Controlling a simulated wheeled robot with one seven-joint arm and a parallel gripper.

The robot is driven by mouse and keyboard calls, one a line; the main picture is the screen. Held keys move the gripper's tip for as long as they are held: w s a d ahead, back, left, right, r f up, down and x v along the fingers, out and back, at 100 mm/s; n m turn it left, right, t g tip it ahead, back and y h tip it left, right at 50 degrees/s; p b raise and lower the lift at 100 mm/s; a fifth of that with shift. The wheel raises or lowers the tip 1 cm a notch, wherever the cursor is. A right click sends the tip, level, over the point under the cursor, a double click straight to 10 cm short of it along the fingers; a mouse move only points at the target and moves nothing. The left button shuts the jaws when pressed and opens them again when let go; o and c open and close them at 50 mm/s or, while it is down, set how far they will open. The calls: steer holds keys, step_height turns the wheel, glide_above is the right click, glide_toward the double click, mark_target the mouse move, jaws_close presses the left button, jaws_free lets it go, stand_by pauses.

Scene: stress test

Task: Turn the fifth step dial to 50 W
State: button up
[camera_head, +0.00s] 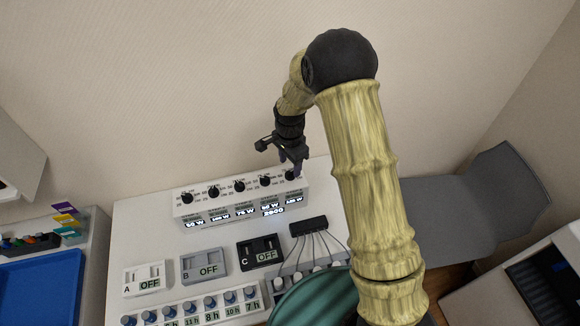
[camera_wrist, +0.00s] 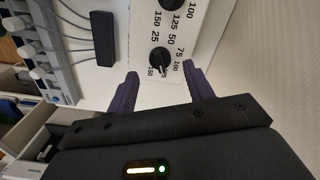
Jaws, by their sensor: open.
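The white dial panel (camera_head: 182,212) carries a row of black step dials along its sloped top, with small displays below. The fifth dial (camera_head: 291,175) is at the right end, and its display (camera_head: 294,199) is too small to read surely. My gripper (camera_head: 289,162) is open just above and behind this dial, partly covering it. In the wrist view the end dial (camera_wrist: 160,60) lies between the tips of my open gripper (camera_wrist: 160,72), with a gap on both sides. Numbers from 25 to 150 ring it. Its white mark points toward the lower right.
Switch boxes A (camera_head: 144,279), B (camera_head: 203,266) and C (camera_head: 260,252), each showing OFF, stand in front of the panel. A black block with cables (camera_head: 308,226) lies at right. Timer knobs (camera_head: 190,312) line the front. A grey chair (camera_head: 465,205) stands right of the table.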

mark_target(290, 172)
steer(key=shift+f+p, duration=0.3)
steer(key=shift+f, duration=1.45)
steer(key=c, duration=1)
